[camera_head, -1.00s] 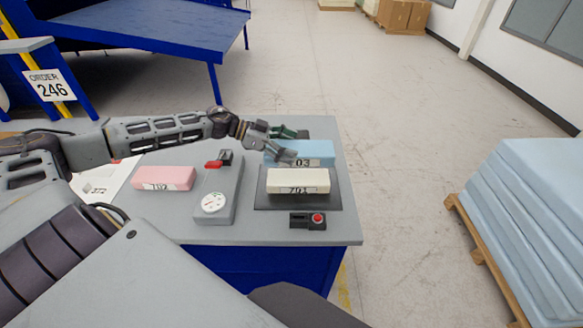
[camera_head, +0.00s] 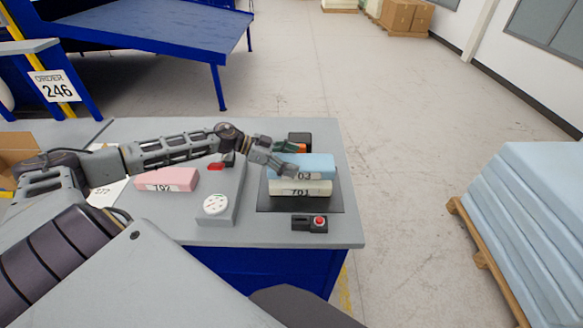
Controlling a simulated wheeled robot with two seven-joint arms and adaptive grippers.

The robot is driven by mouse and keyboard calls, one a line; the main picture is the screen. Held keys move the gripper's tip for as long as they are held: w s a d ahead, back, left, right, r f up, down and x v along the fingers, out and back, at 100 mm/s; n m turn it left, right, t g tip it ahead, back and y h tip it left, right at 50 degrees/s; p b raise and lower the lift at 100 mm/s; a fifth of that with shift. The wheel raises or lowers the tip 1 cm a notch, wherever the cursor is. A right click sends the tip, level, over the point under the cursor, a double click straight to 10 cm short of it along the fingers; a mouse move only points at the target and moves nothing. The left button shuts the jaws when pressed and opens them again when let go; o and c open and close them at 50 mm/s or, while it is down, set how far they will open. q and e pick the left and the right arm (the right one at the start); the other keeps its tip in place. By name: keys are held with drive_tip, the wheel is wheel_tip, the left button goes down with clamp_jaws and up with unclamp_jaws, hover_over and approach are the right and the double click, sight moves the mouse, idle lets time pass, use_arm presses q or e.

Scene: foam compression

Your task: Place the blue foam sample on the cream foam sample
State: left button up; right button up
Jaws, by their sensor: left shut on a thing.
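The blue foam sample (camera_head: 316,165), marked 703, is directly over the cream foam sample (camera_head: 300,189), marked 701, and looks to be resting on it or very close to it. The cream sample lies on a dark plate (camera_head: 270,202). My left gripper (camera_head: 292,160) comes in from the left and is shut on the blue sample's left part. One finger shows in front of the blue sample and the other reaches behind it. My right gripper is not in view.
A pink foam sample (camera_head: 167,180) lies on the grey table (camera_head: 180,226) at left. A gauge device (camera_head: 216,205) stands between it and the plate. A dark object (camera_head: 299,140) is behind the blue sample.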

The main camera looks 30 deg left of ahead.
sight(271, 161)
use_arm(q)
drive_tip(key=shift+f, duration=1.75)
drive_tip(key=o, duration=0.9)
drive_tip(key=shift+f, duration=0.1)
drive_tip(key=shift+c, duration=0.2)
drive_tip(key=shift+s+a, duration=0.1)
drive_tip(key=shift+a, duration=0.05)
drive_tip(key=shift+v, duration=2.45)
drive_tip(key=shift+p+v, duration=0.75)
drive_tip(key=shift+v, duration=0.35)
